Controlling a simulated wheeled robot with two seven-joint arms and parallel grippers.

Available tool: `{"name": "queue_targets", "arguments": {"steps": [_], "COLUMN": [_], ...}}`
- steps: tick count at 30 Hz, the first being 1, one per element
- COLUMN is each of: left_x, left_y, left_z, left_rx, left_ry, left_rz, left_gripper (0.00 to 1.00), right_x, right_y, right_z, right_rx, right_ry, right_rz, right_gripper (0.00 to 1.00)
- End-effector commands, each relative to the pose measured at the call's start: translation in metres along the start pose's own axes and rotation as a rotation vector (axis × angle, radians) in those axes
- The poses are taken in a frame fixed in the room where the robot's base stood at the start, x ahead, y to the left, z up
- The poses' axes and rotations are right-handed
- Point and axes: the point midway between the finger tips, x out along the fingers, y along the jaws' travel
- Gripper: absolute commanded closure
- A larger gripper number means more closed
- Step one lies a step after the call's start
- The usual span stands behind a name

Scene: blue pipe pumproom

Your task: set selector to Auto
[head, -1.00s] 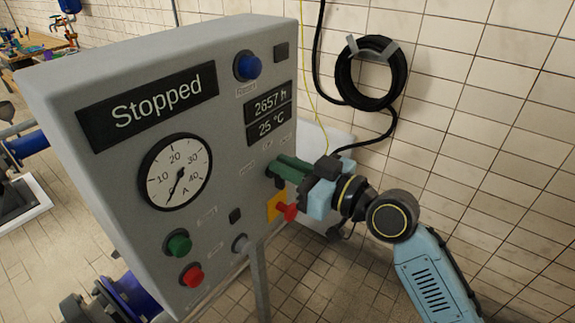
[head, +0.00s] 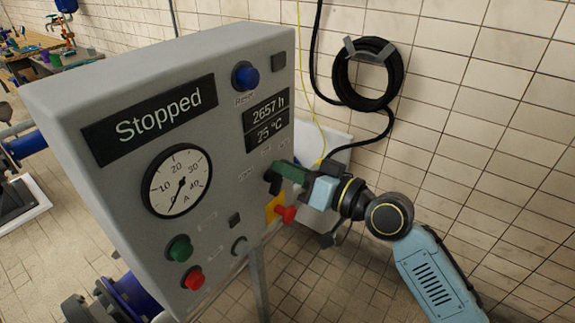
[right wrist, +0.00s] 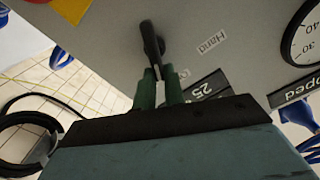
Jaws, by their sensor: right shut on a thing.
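The selector (right wrist: 150,38) is a small black lever knob on the grey control panel (head: 120,75). In the right wrist view its lever points down toward my gripper, beside the label "Hand" (right wrist: 212,38). The green fingers of this gripper (right wrist: 158,80) are shut on the lever's end. The other position labels are too small to read. The display (head: 150,118) reads "Stopped". My left gripper is not in view.
A red knob on a yellow plate (head: 286,214) sits just below my right gripper. A blue button (head: 245,74), a gauge (head: 178,182), a green button (head: 179,248) and a red button (head: 193,277) are on the panel. A black hose coil (head: 366,73) hangs on the tiled wall.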

Motion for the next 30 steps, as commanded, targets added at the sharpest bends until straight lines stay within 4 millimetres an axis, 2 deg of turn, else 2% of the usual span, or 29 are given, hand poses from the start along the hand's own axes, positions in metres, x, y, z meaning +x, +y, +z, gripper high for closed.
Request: {"name": "queue_targets", "arguments": {"steps": [12,30], "left_x": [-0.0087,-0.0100], "left_y": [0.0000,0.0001], "left_z": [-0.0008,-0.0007], "left_rx": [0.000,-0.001], "left_ry": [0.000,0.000], "left_rz": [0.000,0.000], "left_gripper": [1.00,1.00], "right_x": [-0.0001,-0.0001], "right_y": [0.0069,0.0089], "right_z": [-0.0001,0.0006], "right_rx": [0.255,0.319], "right_ry": [0.002,0.003], "right_rz": [0.000,0.000], "right_gripper": [1.00,1.00]}}
